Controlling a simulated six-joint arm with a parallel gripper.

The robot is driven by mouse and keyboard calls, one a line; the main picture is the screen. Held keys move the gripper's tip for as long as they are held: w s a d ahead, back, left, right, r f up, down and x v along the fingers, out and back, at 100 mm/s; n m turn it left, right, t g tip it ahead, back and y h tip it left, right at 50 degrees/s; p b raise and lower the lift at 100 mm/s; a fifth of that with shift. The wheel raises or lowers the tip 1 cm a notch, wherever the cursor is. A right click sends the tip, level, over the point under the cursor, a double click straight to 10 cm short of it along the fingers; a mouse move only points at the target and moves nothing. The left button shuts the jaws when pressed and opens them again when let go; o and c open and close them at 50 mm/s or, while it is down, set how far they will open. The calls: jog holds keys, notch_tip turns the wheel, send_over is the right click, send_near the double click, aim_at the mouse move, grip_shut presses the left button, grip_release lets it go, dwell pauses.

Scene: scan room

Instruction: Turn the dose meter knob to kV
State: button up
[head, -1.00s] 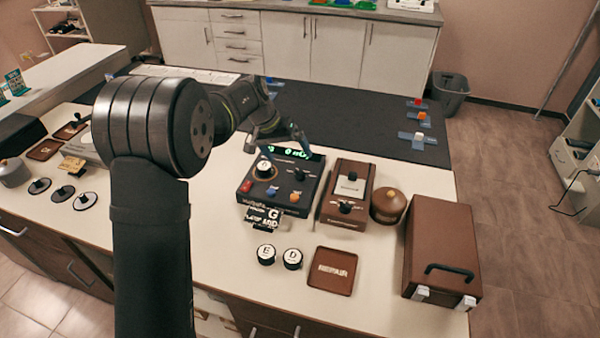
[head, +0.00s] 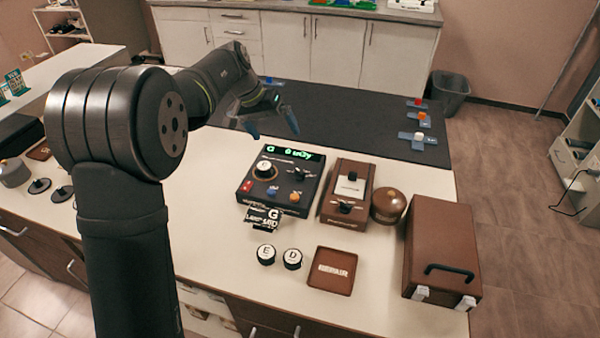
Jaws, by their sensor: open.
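The dose meter (head: 256,196) is a dark box on the pale counter with a lit green display (head: 293,153). It carries a large white-topped knob (head: 264,169) at left and a smaller black knob (head: 299,174) at right. The knob pointers and dial lettering are too small to read. My gripper (head: 273,126) is open and empty, with two blue-grey fingertips apart. In the picture it is above the meter's back edge, clear of both knobs.
A brown device (head: 344,215), a round brown tin (head: 388,205) and a brown case (head: 440,245) stand to the right. Discs E (head: 266,254) and D (head: 292,258) and the REPAIR tray (head: 332,282) lie in front. A black mat (head: 345,125) lies behind.

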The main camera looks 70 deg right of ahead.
jog(key=shift+w+a+r, duration=0.15)
jog(key=shift+w+r, duration=0.05)
jog(key=shift+r, duration=0.35)
jog(key=shift+c, duration=0.2)
